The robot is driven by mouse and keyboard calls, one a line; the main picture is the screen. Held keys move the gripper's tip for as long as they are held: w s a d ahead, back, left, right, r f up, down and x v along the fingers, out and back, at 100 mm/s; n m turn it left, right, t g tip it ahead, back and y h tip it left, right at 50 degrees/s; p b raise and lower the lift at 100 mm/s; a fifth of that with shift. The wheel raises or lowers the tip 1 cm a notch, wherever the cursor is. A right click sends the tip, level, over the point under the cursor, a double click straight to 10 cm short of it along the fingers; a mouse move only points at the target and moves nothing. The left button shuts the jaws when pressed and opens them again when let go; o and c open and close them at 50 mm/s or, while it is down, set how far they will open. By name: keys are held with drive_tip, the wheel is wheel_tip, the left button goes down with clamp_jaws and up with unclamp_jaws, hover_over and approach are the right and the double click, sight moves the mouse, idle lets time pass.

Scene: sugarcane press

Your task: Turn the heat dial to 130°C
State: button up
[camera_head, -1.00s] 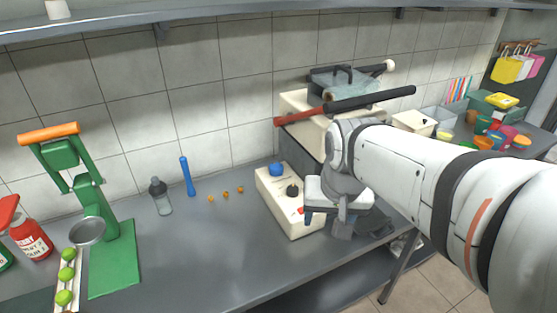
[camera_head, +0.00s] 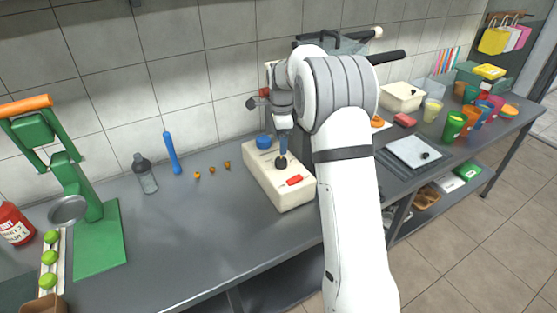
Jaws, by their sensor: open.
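The heat dial is a black knob (camera_head: 281,163) on top of a cream control box (camera_head: 291,194) on the grey counter. A blue knob (camera_head: 264,141) sits behind it on the same box, and a red piece (camera_head: 293,180) lies in front of it. My gripper (camera_head: 282,150) is right above the black knob, pointing down, its fingers at or very near the knob. I cannot tell whether they touch it. The jaws are open. Any temperature marks are too small to read.
A green press with an orange handle (camera_head: 25,105) stands at the left. Coloured cups (camera_head: 454,126) stand at the right. The counter front-left of the box is clear.

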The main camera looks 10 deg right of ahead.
sight(281, 161)
drive_tip(key=shift+w+f, duration=0.2)
drive_tip(key=shift+f, duration=0.15)
wheel_tip(281, 161, down, 8)
drive_tip(key=shift+w+r+p, duration=0.1)
drive_tip(key=shift+r+p, duration=0.15)
drive_tip(key=shift+p, duration=0.25)
drive_tip(key=shift+c, duration=0.3)
